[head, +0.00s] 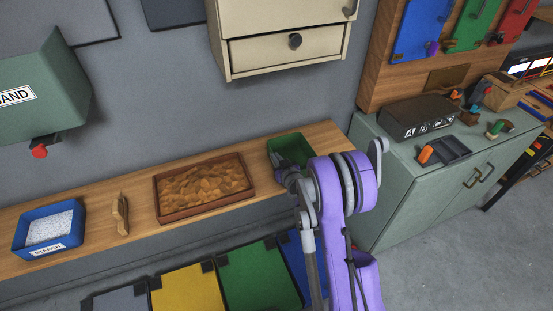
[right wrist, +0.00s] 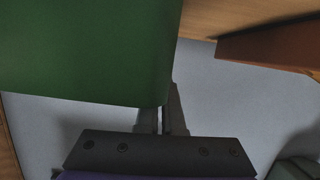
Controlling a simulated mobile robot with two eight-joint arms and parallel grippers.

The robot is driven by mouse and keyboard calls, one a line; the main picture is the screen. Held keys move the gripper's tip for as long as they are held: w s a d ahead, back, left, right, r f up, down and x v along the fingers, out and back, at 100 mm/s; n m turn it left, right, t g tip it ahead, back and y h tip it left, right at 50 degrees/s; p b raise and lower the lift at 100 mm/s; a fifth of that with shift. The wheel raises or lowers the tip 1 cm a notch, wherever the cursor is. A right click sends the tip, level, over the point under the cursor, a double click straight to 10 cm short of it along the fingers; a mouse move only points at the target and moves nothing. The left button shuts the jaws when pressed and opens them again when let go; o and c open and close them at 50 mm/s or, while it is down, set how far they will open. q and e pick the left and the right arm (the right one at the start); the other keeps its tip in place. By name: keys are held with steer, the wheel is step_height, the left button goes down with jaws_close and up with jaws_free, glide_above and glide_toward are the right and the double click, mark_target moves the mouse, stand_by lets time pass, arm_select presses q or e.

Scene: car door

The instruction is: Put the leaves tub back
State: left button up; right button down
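A green tub (head: 291,148) is at the right part of the wooden shelf, right of the brown tray. No label on it is readable, so I cannot tell from writing that it is the leaves tub. My right gripper (head: 283,176) is at its near side. In the right wrist view the green tub (right wrist: 88,50) fills the upper left, and the gripper's fingers (right wrist: 163,118) are close together at its edge, seemingly pinching its wall. One finger is partly hidden behind the tub. I cannot tell whether the tub touches the shelf. My left gripper is out of view.
The shelf (head: 100,214) also holds a blue STARCH tub (head: 48,229), a wooden scoop-like piece (head: 121,214) and a brown tray of brown flakes (head: 204,187). A green SAND dispenser (head: 45,92) and drawer cabinet (head: 285,50) hang above. A green cabinet (head: 400,190) stands right.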

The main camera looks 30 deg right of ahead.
steer(key=shift+r, duration=0.1)
steer(key=shift+f, duration=0.2)
steer(key=c, duration=1)
jaws_free()
steer(key=shift+c, duration=0.2)
steer(key=shift+r, duration=0.1)
